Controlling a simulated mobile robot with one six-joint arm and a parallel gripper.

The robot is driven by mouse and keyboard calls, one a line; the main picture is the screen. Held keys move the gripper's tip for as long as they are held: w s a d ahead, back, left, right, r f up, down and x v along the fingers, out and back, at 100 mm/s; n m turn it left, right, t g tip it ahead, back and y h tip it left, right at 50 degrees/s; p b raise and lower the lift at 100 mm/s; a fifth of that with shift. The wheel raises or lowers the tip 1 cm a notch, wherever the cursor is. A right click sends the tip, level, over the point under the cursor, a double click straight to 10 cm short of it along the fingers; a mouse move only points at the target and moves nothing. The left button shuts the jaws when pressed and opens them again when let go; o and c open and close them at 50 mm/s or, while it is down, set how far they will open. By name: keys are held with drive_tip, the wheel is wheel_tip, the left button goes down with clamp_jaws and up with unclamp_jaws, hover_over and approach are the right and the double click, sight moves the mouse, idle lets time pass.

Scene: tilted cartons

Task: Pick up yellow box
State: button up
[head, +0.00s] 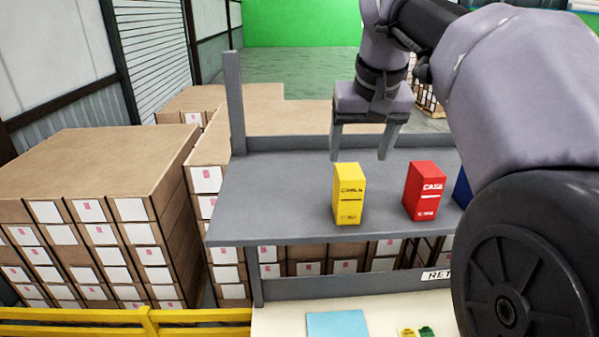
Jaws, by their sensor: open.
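The yellow box (348,194) stands upright on a grey shelf (270,205), left of a red box. My gripper (358,155) is open and empty, its two fingers pointing down. In the head view the fingertips appear just above and behind the top of the yellow box, apart from each other. I cannot tell the exact depth gap between the fingers and the box.
A red box (425,191) stands to the right of the yellow one. A blue box (463,188) is partly hidden by my arm. A grey post (234,100) rises at the shelf's back left. The shelf's left part is clear. Stacked cartons (90,185) stand left.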

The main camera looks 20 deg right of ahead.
sight(347, 182)
drive_tip(key=x, duration=1.1)
drive_tip(key=shift+w+a+r, duration=0.15)
drive_tip(key=shift+w+a, duration=0.05)
drive_tip(key=shift+a, duration=0.05)
drive_tip(key=shift+w+f, duration=0.2)
drive_tip(key=shift+s+r, duration=0.15)
drive_tip(key=shift+s, duration=0.1)
drive_tip(key=c, duration=0.5)
clamp_jaws()
